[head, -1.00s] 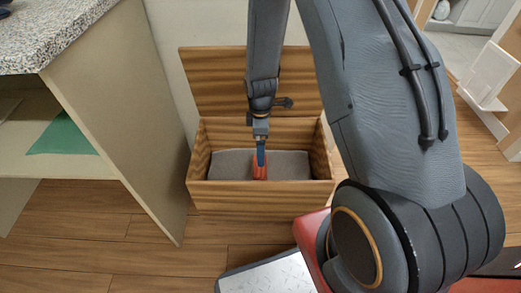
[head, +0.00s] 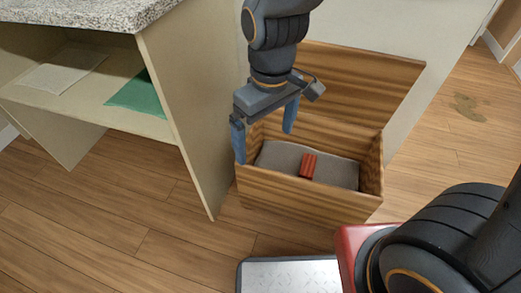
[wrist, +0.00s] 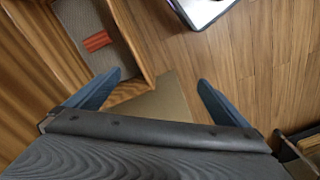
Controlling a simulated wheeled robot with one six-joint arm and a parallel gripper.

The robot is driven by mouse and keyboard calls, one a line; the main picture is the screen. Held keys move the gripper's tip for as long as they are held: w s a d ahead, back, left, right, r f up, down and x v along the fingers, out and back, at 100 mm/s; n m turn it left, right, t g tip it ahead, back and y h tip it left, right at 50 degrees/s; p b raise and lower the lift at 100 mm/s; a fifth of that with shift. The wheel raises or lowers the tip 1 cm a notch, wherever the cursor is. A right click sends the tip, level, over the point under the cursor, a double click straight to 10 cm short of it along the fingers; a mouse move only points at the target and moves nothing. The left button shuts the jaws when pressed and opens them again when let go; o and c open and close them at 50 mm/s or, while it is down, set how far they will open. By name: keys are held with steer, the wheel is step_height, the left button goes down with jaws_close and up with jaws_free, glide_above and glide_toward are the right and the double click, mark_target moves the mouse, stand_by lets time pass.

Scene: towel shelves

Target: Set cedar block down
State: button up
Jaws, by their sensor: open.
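The reddish cedar block (head: 308,166) lies on a grey folded cloth (head: 340,171) inside the open wooden chest (head: 300,193). In the wrist view the block (wrist: 97,41) shows at the upper left, on the same grey cloth. My gripper (head: 265,147) is open and empty, with its blue fingers spread. It is above and left of the block in the head view, near the chest's left end and clear of the block. In the wrist view nothing is between the fingers (wrist: 160,86).
A shelf unit with a speckled top (head: 80,14) stands to the left of the chest. It holds a green cloth (head: 138,97) and a whitish cloth (head: 62,70). The chest's lid (head: 360,80) stands open at the back. Wood floor in front is mostly clear.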

steer(key=s+a+r+m, duration=0.1)
steer(key=s+r, duration=0.2)
steer(key=s, duration=0.4)
steer(key=shift+r+m, duration=0.15)
steer(key=shift+m, duration=0.15)
steer(key=shift+a, duration=0.1)
stand_by(0.8)
steer(key=d+r+m+p, duration=0.3)
steer(key=d+r+p, duration=0.6)
steer(key=r+p, duration=0.3)
steer(key=d+r+m+p, duration=0.3)
steer(key=d+r+p, duration=0.6)
steer(key=r+p, duration=0.3)
steer(key=p, duration=0.2)
steer(key=shift+s+d+p, duration=0.3)
